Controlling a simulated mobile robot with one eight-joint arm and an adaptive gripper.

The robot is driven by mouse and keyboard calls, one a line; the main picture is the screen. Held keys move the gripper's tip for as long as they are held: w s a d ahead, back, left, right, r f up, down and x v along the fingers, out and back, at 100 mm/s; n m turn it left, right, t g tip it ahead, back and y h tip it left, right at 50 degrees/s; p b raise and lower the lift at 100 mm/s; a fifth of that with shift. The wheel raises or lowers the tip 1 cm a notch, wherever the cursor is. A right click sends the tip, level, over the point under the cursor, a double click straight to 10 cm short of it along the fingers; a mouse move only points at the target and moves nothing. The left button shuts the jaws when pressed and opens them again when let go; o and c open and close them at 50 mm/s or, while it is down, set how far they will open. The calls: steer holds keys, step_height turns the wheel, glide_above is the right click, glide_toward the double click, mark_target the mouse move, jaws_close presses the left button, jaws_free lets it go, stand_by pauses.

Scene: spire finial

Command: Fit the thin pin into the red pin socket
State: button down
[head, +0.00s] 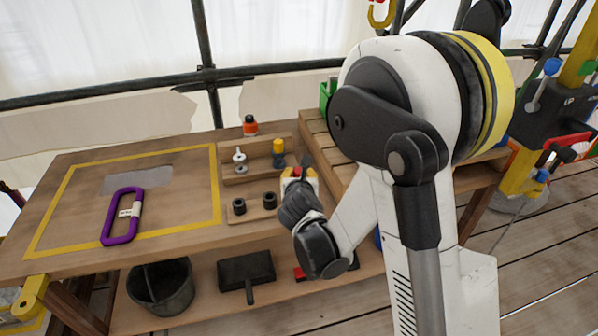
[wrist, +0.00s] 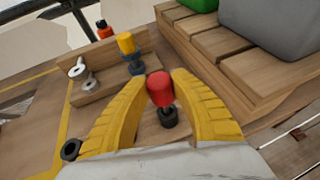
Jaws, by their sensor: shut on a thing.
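A red-headed pin (wrist: 160,88) stands between the yellow fingers of my gripper (wrist: 157,100) in the wrist view. My gripper is shut on it. A dark collar or stem shows below the red head; I cannot tell whether the pin is still seated in a holder or lifted. In the head view my gripper (head: 300,178) is by the right end of the small wooden racks, with a bit of red between its fingers. At the far right, a red bracket (head: 568,143) sits on a dark block on a yellow post; I cannot tell whether it is the red pin socket.
A wooden rack (head: 240,179) holds a yellow-headed piece (head: 278,146) and pale pieces. Dark rings (head: 269,200) sit on a front board. An orange bottle (head: 250,126) stands behind. A purple carabiner (head: 122,217) lies left. Raised slats (head: 318,128) adjoin the racks.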

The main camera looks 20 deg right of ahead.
steer(key=shift+f, duration=1.05)
steer(key=c, duration=1.1)
jaws_free()
steer(key=shift+s, duration=0.1)
steer(key=v, duration=1.2)
steer(key=shift+r, duration=0.1)
